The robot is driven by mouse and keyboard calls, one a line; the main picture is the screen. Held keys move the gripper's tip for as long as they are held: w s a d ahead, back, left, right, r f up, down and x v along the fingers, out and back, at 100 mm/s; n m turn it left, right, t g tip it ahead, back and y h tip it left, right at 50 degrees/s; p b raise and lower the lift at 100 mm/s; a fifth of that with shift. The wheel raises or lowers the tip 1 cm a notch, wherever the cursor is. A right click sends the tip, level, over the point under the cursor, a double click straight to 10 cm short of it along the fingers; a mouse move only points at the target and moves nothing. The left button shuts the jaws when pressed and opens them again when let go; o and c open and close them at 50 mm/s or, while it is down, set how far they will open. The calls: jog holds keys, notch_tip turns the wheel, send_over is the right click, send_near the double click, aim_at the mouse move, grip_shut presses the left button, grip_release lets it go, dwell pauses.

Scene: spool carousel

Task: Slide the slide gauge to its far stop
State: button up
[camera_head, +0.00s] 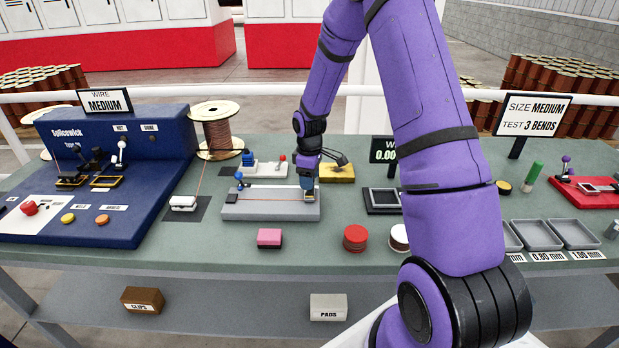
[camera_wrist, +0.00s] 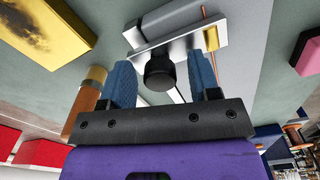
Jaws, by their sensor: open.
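My gripper (camera_head: 308,190) is over the fixture's right end, pointing down. In the wrist view, my blue fingers (camera_wrist: 165,85) are apart. A round black knob (camera_wrist: 160,72) shows between them, in front of a pale plate (camera_wrist: 220,36). I cannot tell whether the fingers touch the knob. A thin copper-coloured rod or wire (camera_wrist: 208,28) shows beside it. My fingers hide part of the fixture's right end.
A white box (camera_head: 265,169) stands behind the fixture, and a yellow block (camera_head: 338,173) behind its right end. A black-framed tray (camera_head: 383,200) is to the right. A pink block (camera_head: 269,238) and red discs (camera_head: 355,238) lie in front. The blue machine (camera_head: 115,175) fills the left.

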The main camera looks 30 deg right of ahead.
grip_shut()
jog(key=w+a, duration=0.3)
jog(key=a, duration=0.1)
jog(key=w+a, duration=0.3)
jog(key=a, duration=0.2)
jog(key=w+a, duration=0.3)
jog(key=a, duration=0.1)
jog(key=shift+w+a, duration=0.1)
jog(key=shift+a, duration=0.3)
grip_release()
notch_tip(320, 180, up, 11)
dwell(0.3)
jog(key=shift+f, duration=0.1)
